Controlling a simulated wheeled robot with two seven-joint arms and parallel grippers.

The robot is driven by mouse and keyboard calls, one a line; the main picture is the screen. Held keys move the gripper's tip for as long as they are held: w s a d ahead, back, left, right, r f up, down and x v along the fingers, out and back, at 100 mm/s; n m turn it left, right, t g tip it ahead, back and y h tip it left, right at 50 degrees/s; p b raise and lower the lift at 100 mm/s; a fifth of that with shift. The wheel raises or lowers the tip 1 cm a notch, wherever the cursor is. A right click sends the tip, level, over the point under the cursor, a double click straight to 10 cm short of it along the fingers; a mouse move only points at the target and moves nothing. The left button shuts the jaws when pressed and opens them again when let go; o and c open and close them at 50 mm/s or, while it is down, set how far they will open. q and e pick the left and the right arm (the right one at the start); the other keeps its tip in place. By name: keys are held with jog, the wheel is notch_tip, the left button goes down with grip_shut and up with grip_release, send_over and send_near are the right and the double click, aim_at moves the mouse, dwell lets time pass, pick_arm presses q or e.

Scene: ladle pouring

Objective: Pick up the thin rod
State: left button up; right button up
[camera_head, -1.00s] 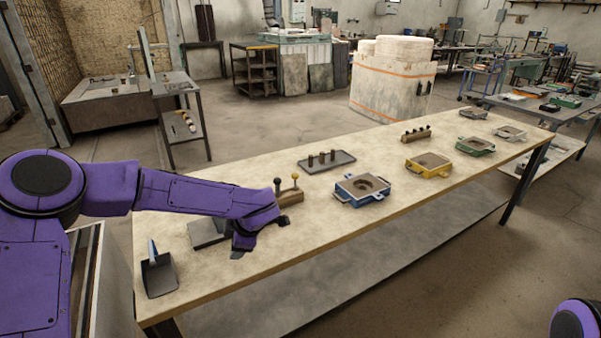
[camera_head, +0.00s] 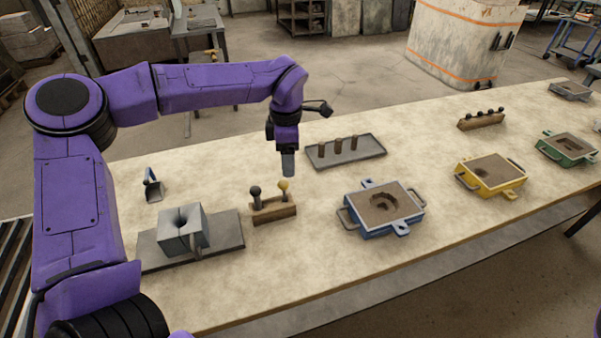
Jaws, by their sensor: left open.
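The middle one looks thickest; I cannot tell for sure which is thinnest. My left gripper (camera_head: 288,168) points down just left of the tray, above the table, open and apart from the rods. Its fingers overlap in this view, and nothing shows between them. My right gripper is out of view.
A wooden block (camera_head: 273,210) with two knobbed handles stands below the left gripper. A grey metal block (camera_head: 182,230) on a plate, a blue-handled scoop (camera_head: 152,187) and a blue mould box (camera_head: 382,211) are nearby. A yellow mould box (camera_head: 490,175) stands farther right.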

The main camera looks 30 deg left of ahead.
aim_at(284, 191)
pick_arm(q)
jog(key=f, duration=0.1)
jog(key=s+f, duration=0.1)
jog(key=f, duration=0.1)
jog(key=shift+s, duration=0.2)
jog(key=shift+s+a+f+p, duration=0.15)
jog(key=shift+s+f, duration=0.1)
jog(key=shift+s, duration=0.35)
jog(key=shift+s+f+p, duration=0.15)
jog(key=shift+s+f, duration=0.05)
jog(key=shift+s, duration=0.4)
jog(key=f, duration=0.2)
jog(key=w+f, duration=0.1)
jog(key=f, duration=0.2)
jog(key=shift+w+d+f+p, duration=0.2)
jog(key=shift+w+f+p, duration=0.1)
jog(key=shift+f+p, duration=0.05)
jog(key=shift+s+r, duration=0.25)
jog(key=shift+s, duration=0.15)
jog(key=c, duration=1)
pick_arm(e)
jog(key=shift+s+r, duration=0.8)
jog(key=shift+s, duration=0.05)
